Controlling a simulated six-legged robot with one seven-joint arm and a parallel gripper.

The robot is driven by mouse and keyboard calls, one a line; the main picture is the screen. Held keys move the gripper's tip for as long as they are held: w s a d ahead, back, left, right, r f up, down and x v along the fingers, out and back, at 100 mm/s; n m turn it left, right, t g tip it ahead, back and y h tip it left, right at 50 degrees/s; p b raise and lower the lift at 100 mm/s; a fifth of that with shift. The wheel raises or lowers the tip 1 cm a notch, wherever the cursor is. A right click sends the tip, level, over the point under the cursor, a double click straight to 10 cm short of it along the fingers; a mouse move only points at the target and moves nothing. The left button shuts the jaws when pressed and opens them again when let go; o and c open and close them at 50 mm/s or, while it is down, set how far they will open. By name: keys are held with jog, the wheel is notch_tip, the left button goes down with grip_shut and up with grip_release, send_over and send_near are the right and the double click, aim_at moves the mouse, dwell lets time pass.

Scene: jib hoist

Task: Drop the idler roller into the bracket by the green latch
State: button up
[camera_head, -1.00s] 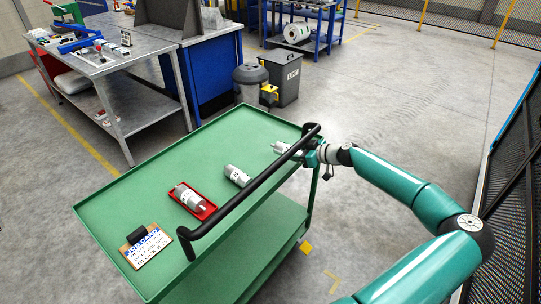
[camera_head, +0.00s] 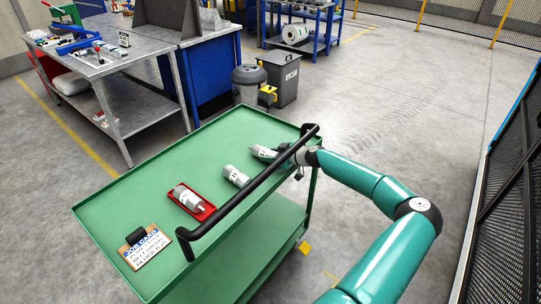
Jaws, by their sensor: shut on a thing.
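A light grey roller (camera_head: 263,153) is at the far right part of the green cart's top. My gripper (camera_head: 282,155) is shut on its right end, beside the black handle bar, which partly hides the fingers. I cannot tell whether this roller touches the cart top. A second grey roller (camera_head: 236,176) lies on the cart, left of and nearer than the held one. A third roller (camera_head: 186,196) lies in a red tray (camera_head: 207,213).
The green cart (camera_head: 130,200) has a raised rim and a black handle bar (camera_head: 250,196) along its right side. A job card (camera_head: 146,246) lies at its near corner. A grey bench (camera_head: 125,62) with tools stands at left, bins (camera_head: 283,80) behind.

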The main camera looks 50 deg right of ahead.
jog(key=o, duration=1.3)
jog(key=shift+f, duration=0.1)
jog(key=shift+f, duration=0.1)
jog(key=v, duration=1.4)
jog(key=shift+w, duration=0.15)
